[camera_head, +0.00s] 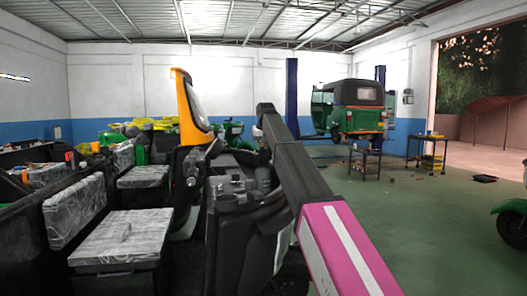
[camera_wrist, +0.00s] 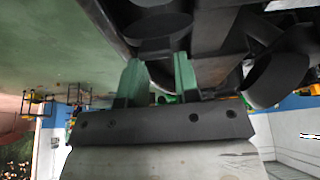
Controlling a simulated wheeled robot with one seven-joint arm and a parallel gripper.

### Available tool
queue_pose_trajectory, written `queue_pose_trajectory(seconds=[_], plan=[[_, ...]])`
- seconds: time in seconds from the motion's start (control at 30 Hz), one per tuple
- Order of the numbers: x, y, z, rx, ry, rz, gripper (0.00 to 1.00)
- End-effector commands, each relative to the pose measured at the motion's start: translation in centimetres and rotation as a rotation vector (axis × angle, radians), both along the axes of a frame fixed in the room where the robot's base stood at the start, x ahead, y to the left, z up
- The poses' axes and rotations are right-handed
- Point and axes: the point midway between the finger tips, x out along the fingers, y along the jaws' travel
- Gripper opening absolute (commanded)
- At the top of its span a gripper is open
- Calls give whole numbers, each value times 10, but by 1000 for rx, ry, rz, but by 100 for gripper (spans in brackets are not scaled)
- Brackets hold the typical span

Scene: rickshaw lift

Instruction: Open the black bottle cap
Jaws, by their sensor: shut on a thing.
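My gripper (camera_wrist: 158,78) shows in the wrist view with two green fingers standing apart. They are shut on a dark round part that looks like the black bottle cap (camera_wrist: 157,46). Where the fingers touch it is dark and hard to make out. The bottle below the cap cannot be told apart from the black parts around it. In the head view my black and pink arm reaches forward over a black vehicle front (camera_head: 235,195), and my gripper and the cap cannot be made out there.
More black rounded parts (camera_wrist: 275,78) crowd close beside the gripper in the wrist view. Green floor (camera_head: 440,235) is open at the right.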

Motion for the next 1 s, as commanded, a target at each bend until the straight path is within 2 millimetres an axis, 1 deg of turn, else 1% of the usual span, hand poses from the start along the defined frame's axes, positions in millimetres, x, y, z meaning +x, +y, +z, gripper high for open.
queue_pose_trajectory(seconds=[0.03, 0.27, 0.3, 0.37, 0.4, 0.47, 0.77, 0.87, 1.0], plan=[[14, 4, 1, 3, -12, 0, 0], [37, 11, 1, 2, -8, 0, 0], [36, 10, 0, 2, -7, 0, 2], [34, 10, 0, 2, -7, 0, 22], [34, 10, 0, 2, -7, 0, 35], [33, 10, 1, 2, -7, 0, 54], [31, 9, 4, 1, -7, 0, 55], [29, 8, 10, 1, -8, 0, 55], [22, 6, 28, 2, -9, 0, 55]])
